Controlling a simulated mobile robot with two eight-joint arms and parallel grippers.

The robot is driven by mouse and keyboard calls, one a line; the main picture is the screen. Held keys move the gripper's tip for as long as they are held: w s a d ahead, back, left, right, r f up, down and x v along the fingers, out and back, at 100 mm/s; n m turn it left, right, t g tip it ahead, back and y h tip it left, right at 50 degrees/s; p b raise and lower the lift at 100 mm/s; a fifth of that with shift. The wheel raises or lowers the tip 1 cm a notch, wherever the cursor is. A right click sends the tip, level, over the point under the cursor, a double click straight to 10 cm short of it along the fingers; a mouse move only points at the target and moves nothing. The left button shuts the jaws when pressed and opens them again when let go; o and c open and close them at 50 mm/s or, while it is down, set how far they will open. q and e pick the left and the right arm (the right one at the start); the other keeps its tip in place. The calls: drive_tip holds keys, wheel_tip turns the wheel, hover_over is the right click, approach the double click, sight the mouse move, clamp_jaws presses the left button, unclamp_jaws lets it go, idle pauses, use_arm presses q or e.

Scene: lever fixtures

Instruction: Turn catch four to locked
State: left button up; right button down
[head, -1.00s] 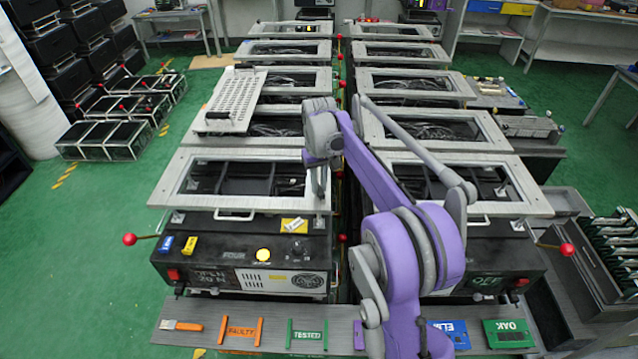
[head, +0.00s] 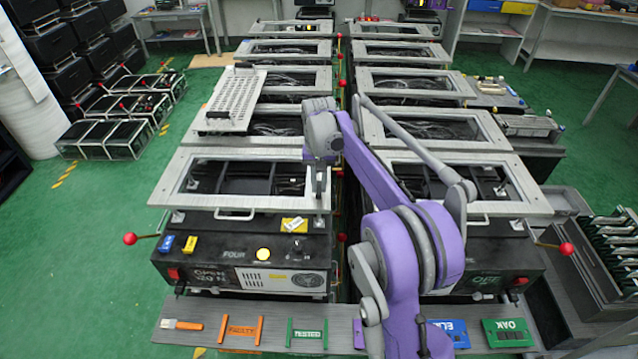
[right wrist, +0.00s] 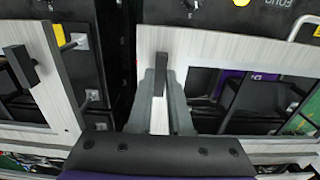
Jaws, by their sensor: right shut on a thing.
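The box marked FOUR (head: 245,262) stands at the front left of the head view, with a light framed lid (head: 180,180) lying flat over it. My right gripper (head: 318,190) reaches down to the right edge of that lid. In the right wrist view, my right gripper's fingers (right wrist: 163,105) are on either side of a small black catch (right wrist: 159,75) on the lid's pale border and are shut on it. The catch points roughly along the fingers in that view. My left gripper is not in view.
A like framed lid (head: 500,180) lies to the right, with its black catch (right wrist: 20,65) in the wrist view. Red-knobbed levers (head: 130,238) stick out beside the boxes. A grey shelf (head: 270,318) with coloured tags runs along the front. Green floor is free at left.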

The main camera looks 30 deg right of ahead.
sight(319, 188)
drive_tip(key=c, duration=0.8)
unclamp_jaws()
drive_tip(key=shift+c, duration=0.2)
wheel_tip(319, 188, up, 11)
drive_tip(key=shift+p, duration=0.45)
drive_tip(key=shift+f, duration=0.1)
